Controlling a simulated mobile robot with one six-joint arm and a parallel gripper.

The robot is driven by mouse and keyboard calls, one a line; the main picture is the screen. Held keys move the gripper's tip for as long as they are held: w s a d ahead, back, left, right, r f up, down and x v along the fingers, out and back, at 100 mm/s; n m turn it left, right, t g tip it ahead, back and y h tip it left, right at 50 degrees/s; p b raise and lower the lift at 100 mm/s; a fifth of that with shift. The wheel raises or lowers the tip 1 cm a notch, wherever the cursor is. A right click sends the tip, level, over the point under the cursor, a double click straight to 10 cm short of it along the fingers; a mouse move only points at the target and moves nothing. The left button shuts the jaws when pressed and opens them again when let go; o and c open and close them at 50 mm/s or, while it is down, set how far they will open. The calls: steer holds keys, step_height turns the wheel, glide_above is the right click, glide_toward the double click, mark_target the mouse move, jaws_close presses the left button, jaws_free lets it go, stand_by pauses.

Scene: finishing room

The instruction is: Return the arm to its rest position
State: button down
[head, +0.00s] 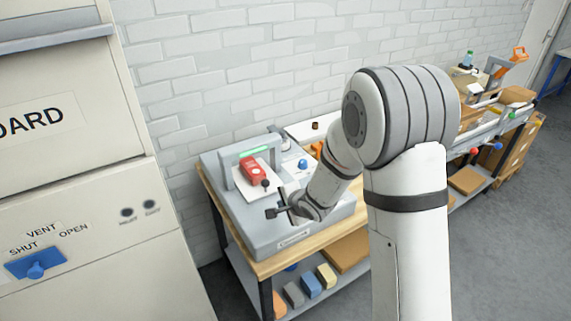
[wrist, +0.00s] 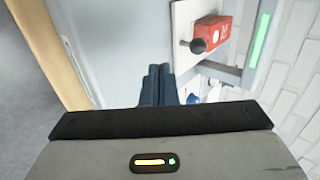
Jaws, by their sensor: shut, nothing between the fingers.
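My gripper (head: 278,211) is at the end of my arm, over the front part of a grey machine (head: 335,211) on a wooden bench. In the wrist view its two dark fingers (wrist: 157,84) are together, with nothing between them. A red block with a white mark (head: 251,171) sits on a white plate on the machine, beyond the gripper. The red block also shows in the wrist view (wrist: 216,33), apart from the fingers. A dark knob (head: 265,184) is at the near side of the red block. My upper arm hides part of the bench.
A green light bar (head: 256,150) is on the machine's frame behind the red block. A blue knob (head: 302,164) is to its right. A large beige cabinet (head: 80,150) with a blue handle (head: 37,268) stands at left. A white brick wall (head: 220,60) is behind; grey floor is open at right.

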steer(key=s+d+r+n+g+h+b, duration=0.1)
steer(key=s+d+r+n+h, duration=0.15)
steer(key=s+d+r, duration=0.45)
steer(key=s+d+r+n+h, duration=0.25)
steer(key=d+r, duration=0.35)
steer(key=d, duration=0.3)
steer(key=s+d+r+n+g, duration=0.1)
steer(key=s+d+n, duration=0.1)
steer(key=s, duration=0.7)
steer(key=s+d+r+n+g, duration=0.1)
steer(key=s+n, duration=0.3)
steer(key=s, duration=0.5)
steer(key=shift+s+d+r+g+b, duration=0.15)
steer(key=shift+d+r+g+b, duration=0.25)
steer(key=shift+r+g, duration=0.35)
